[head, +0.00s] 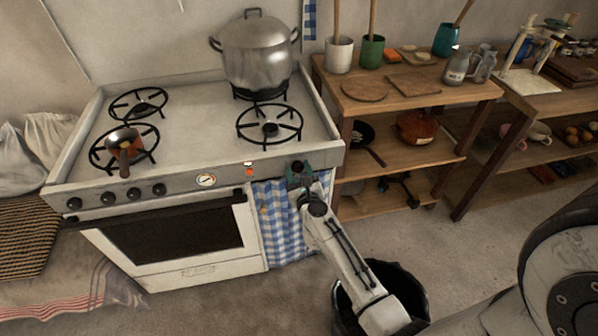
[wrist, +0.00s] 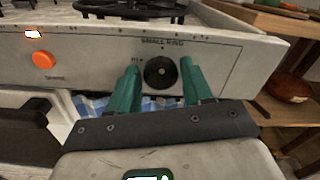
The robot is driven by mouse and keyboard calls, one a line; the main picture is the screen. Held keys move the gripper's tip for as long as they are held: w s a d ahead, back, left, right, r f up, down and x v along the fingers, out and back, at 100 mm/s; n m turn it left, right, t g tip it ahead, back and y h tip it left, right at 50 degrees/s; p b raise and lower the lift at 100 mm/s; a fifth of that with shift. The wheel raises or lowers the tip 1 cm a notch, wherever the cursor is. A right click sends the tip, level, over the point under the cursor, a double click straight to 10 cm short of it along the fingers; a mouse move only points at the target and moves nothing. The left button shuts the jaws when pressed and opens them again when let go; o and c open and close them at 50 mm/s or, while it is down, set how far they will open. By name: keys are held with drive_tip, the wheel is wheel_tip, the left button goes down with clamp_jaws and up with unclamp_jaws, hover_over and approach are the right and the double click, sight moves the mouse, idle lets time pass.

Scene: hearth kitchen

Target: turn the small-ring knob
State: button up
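The small-ring knob (wrist: 160,72) is a round black knob on the stove's front panel, under the printed words "SMALL RING" in the wrist view. In the head view the knob (head: 297,166) shows at the panel's right end. My gripper (wrist: 160,80) has two green fingers, one on each side of the knob. The fingers are open, with a gap showing between each finger and the knob. In the head view my gripper (head: 299,178) is at the right end of the panel, and the arm partly hides it.
An orange button (wrist: 43,60) and a small lit indicator sit left of the knob. A blue checked towel (head: 283,220) hangs below the panel. A large pot (head: 257,55) stands on the back right burner. A wooden shelf (head: 475,95) stands right of the stove.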

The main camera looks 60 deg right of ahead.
drive_tip(key=c, duration=0.7)
drive_tip(key=shift+n, duration=0.3)
drive_tip(key=n+p, duration=0.1)
drive_tip(key=n, duration=0.2)
drive_tip(key=shift+w+a+r, duration=0.1)
drive_tip(key=shift+w, duration=0.05)
drive_tip(key=n+p, duration=0.1)
drive_tip(key=n, duration=0.2)
drive_tip(key=shift+n, duration=0.3)
drive_tip(key=n+p, duration=0.1)
drive_tip(key=n, duration=0.3)
drive_tip(key=shift+p, duration=0.4)
drive_tip(key=shift+f+n+p, duration=0.3)
drive_tip(key=shift+n+p, duration=0.05)
drive_tip(key=shift+n, duration=0.85)
